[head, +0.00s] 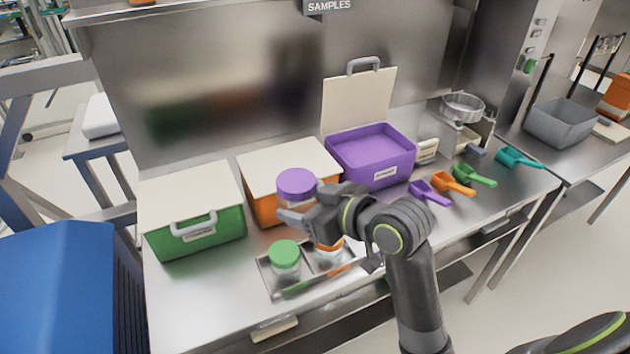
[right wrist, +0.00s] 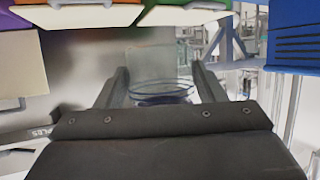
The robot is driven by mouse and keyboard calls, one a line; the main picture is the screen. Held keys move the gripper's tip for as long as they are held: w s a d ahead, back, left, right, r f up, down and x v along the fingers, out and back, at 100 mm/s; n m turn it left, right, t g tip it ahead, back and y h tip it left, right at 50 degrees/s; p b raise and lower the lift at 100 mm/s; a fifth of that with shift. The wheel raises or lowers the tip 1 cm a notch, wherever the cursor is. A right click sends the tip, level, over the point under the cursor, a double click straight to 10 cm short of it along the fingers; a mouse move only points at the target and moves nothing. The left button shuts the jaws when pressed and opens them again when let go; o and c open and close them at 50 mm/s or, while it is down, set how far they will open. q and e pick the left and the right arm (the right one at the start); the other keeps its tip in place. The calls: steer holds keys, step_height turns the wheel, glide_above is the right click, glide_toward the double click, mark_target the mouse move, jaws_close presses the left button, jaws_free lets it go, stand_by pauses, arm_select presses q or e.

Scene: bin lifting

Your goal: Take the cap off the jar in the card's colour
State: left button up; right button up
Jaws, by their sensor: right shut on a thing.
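A jar with a purple cap (head: 297,184) is held above the tray by my right gripper (head: 305,203). The gripper is shut on the jar's clear body, below the cap. In the right wrist view the clear jar (right wrist: 160,88) sits between the two fingers. A jar with a green cap (head: 284,252) stands in the metal tray (head: 277,292). A jar with an orange cap (head: 327,246) stands beside it, partly hidden by my right arm. I cannot make out a coloured card. My left gripper is not in view.
A shut green bin (head: 200,238), a shut orange bin (head: 262,205) and an open purple bin (head: 372,155) line the back. Purple (head: 430,195), orange (head: 452,184), green (head: 474,176) and teal (head: 517,158) scoops lie right. The front left bench is clear.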

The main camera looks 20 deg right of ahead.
steer(key=s+a+f+n+g+y, duration=0.2)
steer(key=a+f+n+g+y, duration=0.1)
steer(key=a+f+n+g, duration=0.2)
steer(key=s+a+f+n+g+y, duration=0.2)
steer(key=a+f+n+g+y, duration=0.2)
steer(key=f, duration=0.4)
steer(key=shift+s+a+f+n+g, duration=0.15)
steer(key=shift+s+a+n+g, duration=0.25)
steer(key=shift+n+g, duration=0.65)
